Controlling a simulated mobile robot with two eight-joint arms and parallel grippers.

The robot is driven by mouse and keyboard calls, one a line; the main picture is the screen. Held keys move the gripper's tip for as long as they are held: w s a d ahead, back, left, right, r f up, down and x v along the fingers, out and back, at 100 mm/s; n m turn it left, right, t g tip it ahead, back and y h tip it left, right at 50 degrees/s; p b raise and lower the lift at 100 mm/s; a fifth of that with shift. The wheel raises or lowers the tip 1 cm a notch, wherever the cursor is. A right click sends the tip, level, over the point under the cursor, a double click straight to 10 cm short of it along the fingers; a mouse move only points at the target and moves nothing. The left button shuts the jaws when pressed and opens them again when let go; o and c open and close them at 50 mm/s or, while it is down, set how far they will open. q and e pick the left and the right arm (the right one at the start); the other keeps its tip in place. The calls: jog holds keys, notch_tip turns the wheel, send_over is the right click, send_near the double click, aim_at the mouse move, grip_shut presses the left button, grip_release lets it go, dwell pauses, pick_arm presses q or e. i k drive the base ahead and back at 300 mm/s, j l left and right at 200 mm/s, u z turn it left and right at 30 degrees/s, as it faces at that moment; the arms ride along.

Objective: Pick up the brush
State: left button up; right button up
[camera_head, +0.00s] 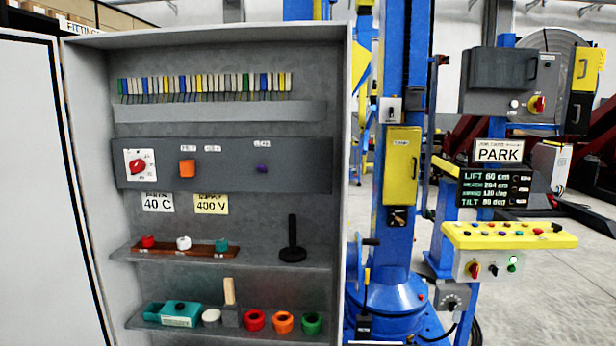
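On the bottom shelf of the open grey cabinet stands an upright piece with a light wooden handle and a grey block at its base, which looks like the brush (229,292). It stands between a white round piece (211,316) and a red ring (254,320). A black upright handle on a round base (292,246) stands on the shelf above, to the right; I cannot tell for certain what it is. Neither of my grippers shows in this view, and nothing is seen touching the brush.
The bottom shelf also holds a teal box (179,312), an orange ring (283,322) and a green ring (312,323). The middle shelf (262,257) hangs above the brush. The cabinet door (35,190) is open at left. A blue column (395,230) stands right of the cabinet.

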aim_at(230, 305)
jog(key=i+j, duration=0.35)
jog(key=i, duration=0.15)
jog(key=i+j, duration=0.3)
jog(key=i, duration=0.2)
jog(key=k+j+u, duration=0.05)
